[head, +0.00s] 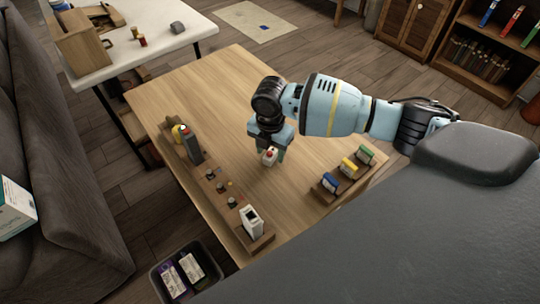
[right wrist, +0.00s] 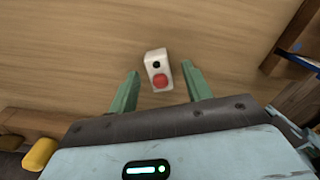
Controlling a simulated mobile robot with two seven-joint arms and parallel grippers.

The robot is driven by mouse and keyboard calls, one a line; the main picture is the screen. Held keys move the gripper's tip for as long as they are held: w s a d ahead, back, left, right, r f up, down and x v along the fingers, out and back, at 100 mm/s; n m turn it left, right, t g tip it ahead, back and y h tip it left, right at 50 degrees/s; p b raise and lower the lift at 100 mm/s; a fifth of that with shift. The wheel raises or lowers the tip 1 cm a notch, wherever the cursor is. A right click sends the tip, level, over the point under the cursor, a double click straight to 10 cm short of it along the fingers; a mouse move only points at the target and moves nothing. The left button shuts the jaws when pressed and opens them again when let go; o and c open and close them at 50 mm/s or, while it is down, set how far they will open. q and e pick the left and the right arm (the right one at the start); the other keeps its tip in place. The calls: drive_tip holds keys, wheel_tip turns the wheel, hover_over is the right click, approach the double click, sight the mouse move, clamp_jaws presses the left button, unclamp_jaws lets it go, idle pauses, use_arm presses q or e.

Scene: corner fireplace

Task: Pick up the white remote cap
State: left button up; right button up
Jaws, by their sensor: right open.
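The white remote cap (head: 269,157) sits on the wooden table (head: 215,80) under my right gripper. In the right wrist view the white remote cap (right wrist: 158,70) is a small white block with a black dot and a red round part. My right gripper (head: 268,150) points down at the table. In the right wrist view its two green fingers (right wrist: 160,82) are apart, one on each side of the cap's near end, and I see gaps between them and the cap. My left gripper is not in view.
A wooden rack (head: 215,192) with several items stands along the table's left side. A smaller rack (head: 347,179) with blue, yellow and green items is at the right. A dark bin (head: 161,280) is below the front edge. A white table (head: 160,50) stands behind left.

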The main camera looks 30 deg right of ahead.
sight(270, 154)
drive_tip(key=shift+f, duration=0.6)
drive_tip(key=c, duration=1)
drive_tip(key=shift+o, duration=0.2)
wheel_tip(270, 154, up, 10)
drive_tip(key=shift+r+p, duration=0.1)
drive_tip(key=shift+p, duration=0.4)
drive_tip(key=s+a+r+m, duration=0.2)
drive_tip(key=s+r+m, duration=0.2)
drive_tip(key=s+m, duration=0.3)
drive_tip(key=s+a+r+m, duration=0.2)
drive_tip(key=s+m, duration=0.6)
drive_tip(key=m, duration=0.9)
drive_tip(key=shift+a+r, duration=0.25)
drive_tip(key=shift+r, duration=0.7)
